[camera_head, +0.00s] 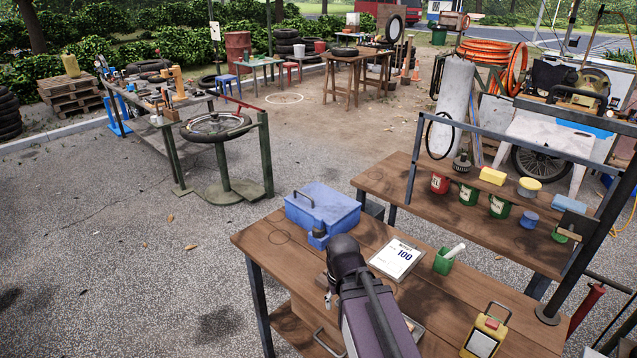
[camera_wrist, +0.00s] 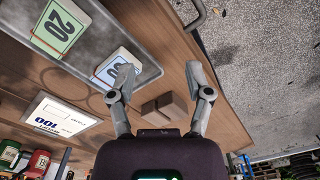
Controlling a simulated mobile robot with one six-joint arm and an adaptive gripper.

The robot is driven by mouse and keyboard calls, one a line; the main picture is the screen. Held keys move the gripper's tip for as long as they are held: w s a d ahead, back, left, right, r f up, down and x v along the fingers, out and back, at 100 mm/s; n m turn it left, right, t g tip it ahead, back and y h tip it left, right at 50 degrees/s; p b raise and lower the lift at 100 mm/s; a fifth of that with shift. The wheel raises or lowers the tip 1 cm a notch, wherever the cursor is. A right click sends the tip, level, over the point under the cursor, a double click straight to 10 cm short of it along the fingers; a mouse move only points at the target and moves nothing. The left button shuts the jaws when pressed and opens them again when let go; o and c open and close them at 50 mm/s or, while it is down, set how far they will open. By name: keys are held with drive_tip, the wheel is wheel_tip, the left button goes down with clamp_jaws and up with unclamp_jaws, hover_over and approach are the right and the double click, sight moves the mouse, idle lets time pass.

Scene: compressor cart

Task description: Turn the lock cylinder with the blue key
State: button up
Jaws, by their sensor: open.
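My gripper (camera_wrist: 162,76) is open in the wrist view, its two fingers spread apart with nothing between the tips. It hangs over the wooden workbench (camera_head: 262,243), beside a small brown block (camera_wrist: 166,108). In the head view my arm hides most of the gripper and part of the bench top. I cannot make out a blue key or a lock cylinder in either view. A blue box (camera_head: 322,208) with a handle on its lid stands shut at the bench's far left, with a small blue item (camera_head: 318,239) in front of it.
A metal tray (camera_wrist: 150,72) holds a green-marked "20" card (camera_wrist: 58,28) and a blue-marked card (camera_wrist: 120,66). A "100" card (camera_head: 397,259), a green cup (camera_head: 444,262) and a yellow device (camera_head: 485,335) are on the bench. A shelf (camera_head: 450,215) with tins stands behind.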

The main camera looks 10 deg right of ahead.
sight(318, 217)
drive_tip(key=w+r+n+p, duration=0.3)
drive_tip(key=w+r+p, duration=0.6)
drive_tip(key=w, duration=0.5)
drive_tip(key=w+r+n+p, duration=0.4)
drive_tip(key=w+r+p, duration=0.5)
drive_tip(key=w, duration=0.6)
drive_tip(key=shift+r+p, duration=0.3)
drive_tip(key=shift+r, duration=0.1)
drive_tip(key=shift+w+f, duration=0.1)
drive_tip(key=shift+f, duration=0.05)
wheel_tip(318, 217, down, 14)
drive_tip(key=b, duration=1.3)
drive_tip(key=shift+r+b, duration=0.2)
drive_tip(key=shift+b, duration=0.2)
clamp_jaws()
